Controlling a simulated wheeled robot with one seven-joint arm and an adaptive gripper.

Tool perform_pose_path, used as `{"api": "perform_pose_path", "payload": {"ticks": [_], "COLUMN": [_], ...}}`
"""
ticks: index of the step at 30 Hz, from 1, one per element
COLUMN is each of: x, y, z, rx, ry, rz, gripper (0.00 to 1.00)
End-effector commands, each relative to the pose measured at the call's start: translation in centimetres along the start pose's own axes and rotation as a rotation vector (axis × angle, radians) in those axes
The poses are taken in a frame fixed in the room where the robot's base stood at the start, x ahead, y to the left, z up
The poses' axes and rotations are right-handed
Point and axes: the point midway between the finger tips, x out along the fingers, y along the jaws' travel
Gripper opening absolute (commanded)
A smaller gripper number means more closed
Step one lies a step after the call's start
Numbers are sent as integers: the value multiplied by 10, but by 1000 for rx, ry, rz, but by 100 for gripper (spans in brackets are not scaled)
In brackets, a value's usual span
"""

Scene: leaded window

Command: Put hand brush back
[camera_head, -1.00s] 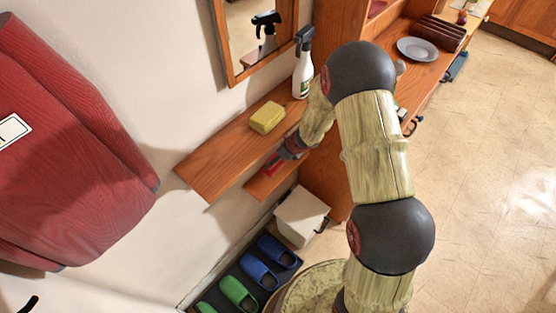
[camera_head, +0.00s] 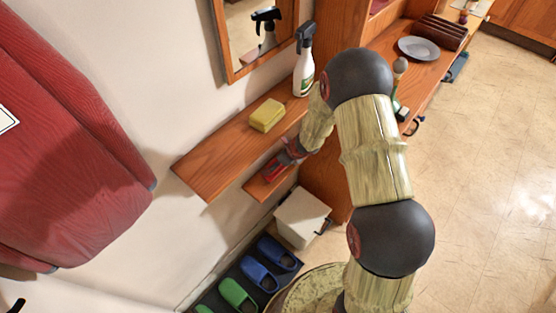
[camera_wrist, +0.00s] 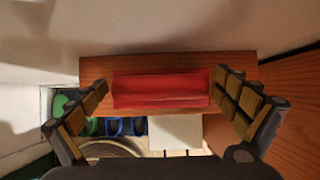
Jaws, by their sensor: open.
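A red oblong thing (camera_wrist: 160,90), which looks like the hand brush, lies on the lower wooden shelf (camera_wrist: 200,61). No bristles show, so I cannot be sure what it is. In the wrist view it lies between the two spread fingers of my gripper (camera_wrist: 160,86), with a small gap visible on the left; contact on the right is unclear. In the head view the red thing (camera_head: 271,169) shows at the end of my gripper (camera_head: 280,161), over the lower shelf (camera_head: 257,190). My arm hides part of that shelf.
The upper shelf (camera_head: 205,165) bears a yellow sponge (camera_head: 267,115) and a spray bottle (camera_head: 303,75). A white bin (camera_head: 300,217) and several clogs (camera_head: 258,272) stand below. A grey plate (camera_head: 417,48) and a round-topped upright thing (camera_head: 400,66) are on the right-hand counter.

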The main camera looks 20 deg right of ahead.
Motion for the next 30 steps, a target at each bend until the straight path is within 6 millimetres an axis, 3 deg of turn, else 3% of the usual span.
{"api": "perform_pose_path", "payload": {"ticks": [13, 24, 30], "x": [-6, -67, -80], "y": [0, 0, 0], "z": [3, 9, 8], "rx": [0, 1, 1], "ry": [0, -1, 2], "rz": [0, -2, 0], "gripper": [100, 100, 100]}}
